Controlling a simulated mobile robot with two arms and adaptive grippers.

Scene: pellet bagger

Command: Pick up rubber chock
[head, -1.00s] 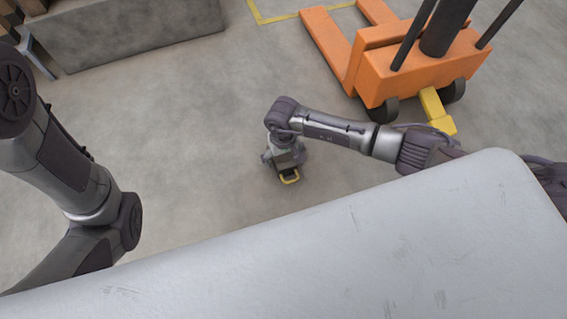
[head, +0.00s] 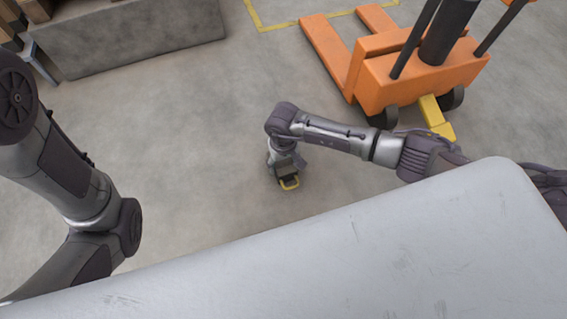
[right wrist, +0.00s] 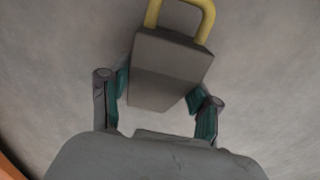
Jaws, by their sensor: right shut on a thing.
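The rubber chock (right wrist: 172,70) is a dark grey wedge-like block with a yellow loop handle. In the right wrist view it sits between the two fingers of my right gripper (right wrist: 160,100), whose teal pads are at its sides. The gripper is shut on it. I cannot tell whether the chock touches the floor. My left arm comes in at the left, but its gripper is out of view.
An orange pallet jack (head: 422,80) with a yellow part stands at upper right, beyond my right arm. A grey block-like structure (head: 135,35) is at upper left. Yellow floor lines run at the top. The concrete floor (head: 195,165) around the chock is clear.

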